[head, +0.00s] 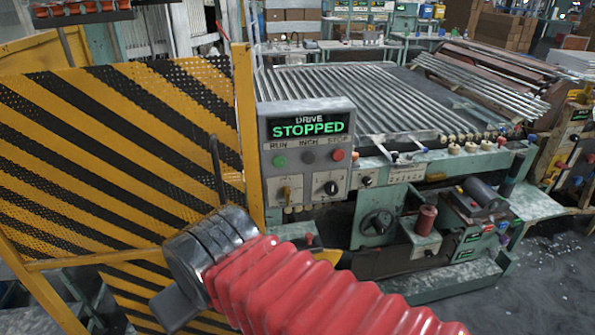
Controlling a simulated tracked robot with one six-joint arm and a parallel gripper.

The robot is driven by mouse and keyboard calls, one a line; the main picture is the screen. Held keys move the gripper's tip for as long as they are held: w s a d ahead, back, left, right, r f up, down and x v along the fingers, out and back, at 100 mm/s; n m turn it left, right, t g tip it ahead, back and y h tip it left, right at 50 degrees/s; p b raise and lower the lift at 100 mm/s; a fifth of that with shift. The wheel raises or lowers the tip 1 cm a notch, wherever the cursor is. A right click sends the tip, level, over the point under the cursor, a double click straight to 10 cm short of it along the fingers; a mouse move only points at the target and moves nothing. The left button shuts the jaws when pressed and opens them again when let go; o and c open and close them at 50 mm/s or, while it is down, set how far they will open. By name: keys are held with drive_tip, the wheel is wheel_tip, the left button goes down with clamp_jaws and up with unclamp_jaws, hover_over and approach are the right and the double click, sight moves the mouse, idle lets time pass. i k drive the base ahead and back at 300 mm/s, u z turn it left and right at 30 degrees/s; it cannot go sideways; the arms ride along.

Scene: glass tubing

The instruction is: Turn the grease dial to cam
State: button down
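A control panel (308,150) stands right of the striped guard, with a screen (308,127) reading "DRIVE STOPPED". Below its buttons are a yellowish switch (286,193) and a black rotary knob (331,188). A smaller dark knob (367,181) sits just to their right on the machine front. Labels by these knobs are too small to read, so I cannot tell which is the grease dial or where it points. My gripper (195,258), at the end of my red bellows-covered arm, is in front of the guard, left of and below the panel. Its fingertips are not clear.
The yellow-and-black striped guard (110,165) and its yellow post (246,135) stand close beside my gripper. A green button (279,161) and red button (338,155) are above the knobs. A handwheel (377,222) and red cylinder (426,220) are lower right.

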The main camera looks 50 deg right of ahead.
sight(429, 254)
drive_tip(key=u, duration=1.55)
drive_tip(key=k, duration=2.7)
drive_tip(key=z, duration=0.4)
